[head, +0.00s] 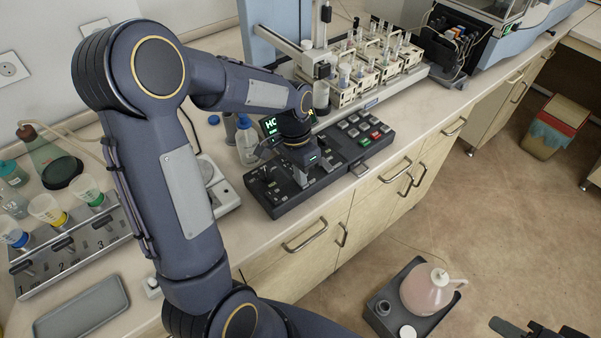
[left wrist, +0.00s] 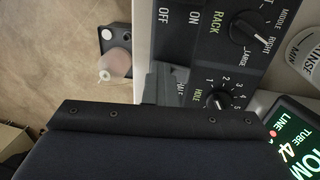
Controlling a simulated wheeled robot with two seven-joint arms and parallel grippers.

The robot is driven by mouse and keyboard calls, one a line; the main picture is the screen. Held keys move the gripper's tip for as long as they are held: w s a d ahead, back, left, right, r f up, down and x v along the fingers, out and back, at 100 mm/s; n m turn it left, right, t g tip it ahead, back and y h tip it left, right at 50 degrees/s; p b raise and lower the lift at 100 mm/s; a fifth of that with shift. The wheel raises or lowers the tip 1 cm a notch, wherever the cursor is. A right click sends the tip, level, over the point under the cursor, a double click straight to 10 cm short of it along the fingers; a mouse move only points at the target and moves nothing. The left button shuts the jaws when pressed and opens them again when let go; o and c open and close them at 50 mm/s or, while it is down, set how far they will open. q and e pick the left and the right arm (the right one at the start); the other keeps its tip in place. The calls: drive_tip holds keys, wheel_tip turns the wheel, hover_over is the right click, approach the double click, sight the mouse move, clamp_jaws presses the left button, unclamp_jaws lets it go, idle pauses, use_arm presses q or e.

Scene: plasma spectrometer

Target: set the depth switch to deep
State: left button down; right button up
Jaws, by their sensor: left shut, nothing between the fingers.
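The black control panel (head: 345,150) lies on the bench and carries several knobs, switches and buttons. My left gripper (head: 301,180) is shut and empty, pointing down low over the panel's left half. Whether it touches a control cannot be told. In the left wrist view the panel (left wrist: 215,60) shows ON and OFF labels, a RACK knob (left wrist: 252,28) and a HOLE knob (left wrist: 218,100). I cannot make out the depth switch or its setting; my gripper hides part of the panel. A dark part of my right gripper (head: 540,329) shows at the bottom right edge, cut off.
A lit display (head: 272,126) stands behind the panel, next to a wash bottle (head: 246,140). Racks of tubes (head: 372,68) stand behind. A funnel rack (head: 75,245) and a grey tray (head: 83,308) lie at left. The floor at right is mostly clear.

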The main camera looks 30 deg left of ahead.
sight(292, 177)
use_arm(q)
drive_tip(key=shift+a+f, duration=0.1)
drive_tip(key=shift+a, duration=0.35)
drive_tip(key=shift+w+a, duration=0.2)
drive_tip(key=shift+a, duration=0.1)
use_arm(e)
drive_tip(key=shift+r, duration=0.1)
drive_tip(key=shift+w, duration=0.1)
